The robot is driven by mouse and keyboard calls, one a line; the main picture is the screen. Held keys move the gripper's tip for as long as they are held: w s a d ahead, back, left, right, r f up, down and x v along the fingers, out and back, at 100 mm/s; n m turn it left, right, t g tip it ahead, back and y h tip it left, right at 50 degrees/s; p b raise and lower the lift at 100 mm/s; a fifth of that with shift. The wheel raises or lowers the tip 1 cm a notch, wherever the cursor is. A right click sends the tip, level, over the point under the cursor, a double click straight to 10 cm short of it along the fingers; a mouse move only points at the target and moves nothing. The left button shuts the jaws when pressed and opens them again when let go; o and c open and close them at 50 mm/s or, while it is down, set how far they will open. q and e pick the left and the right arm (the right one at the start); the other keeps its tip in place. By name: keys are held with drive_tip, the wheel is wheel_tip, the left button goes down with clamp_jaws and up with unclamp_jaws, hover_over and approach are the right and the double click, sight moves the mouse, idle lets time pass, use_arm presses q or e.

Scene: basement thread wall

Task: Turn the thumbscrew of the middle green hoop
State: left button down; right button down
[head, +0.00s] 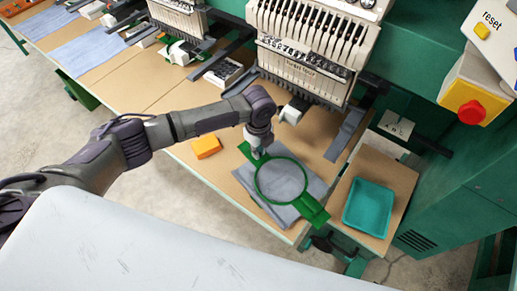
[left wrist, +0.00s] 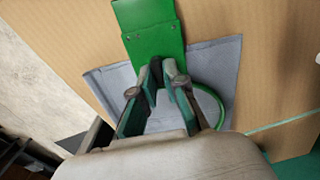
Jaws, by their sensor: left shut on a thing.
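The green hoop (head: 313,210) lies over a grey-blue cloth (head: 283,182) on the wooden table at the front machine head. Its round ring frames the cloth, and flat green arms stick out on both sides. My left gripper (head: 257,154) points down at the upper left of the ring, where the ring meets its arm. In the left wrist view the fingers (left wrist: 163,75) are close together beside the green arm plate (left wrist: 148,30), with part of the ring (left wrist: 222,105) to their right. They are shut on the thumbscrew, which the fingertips hide. My right gripper is not in view.
An orange block (head: 205,146) lies on the table left of the hoop. A teal tray (head: 369,208) stands to the right. Embroidery heads (head: 310,50) hang behind. A yellow reset box with a red button (head: 471,110) is at the right.

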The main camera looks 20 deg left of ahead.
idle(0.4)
use_arm(q)
drive_tip(key=c, duration=1.2)
unclamp_jaws()
wheel_tip(320, 180, up, 12)
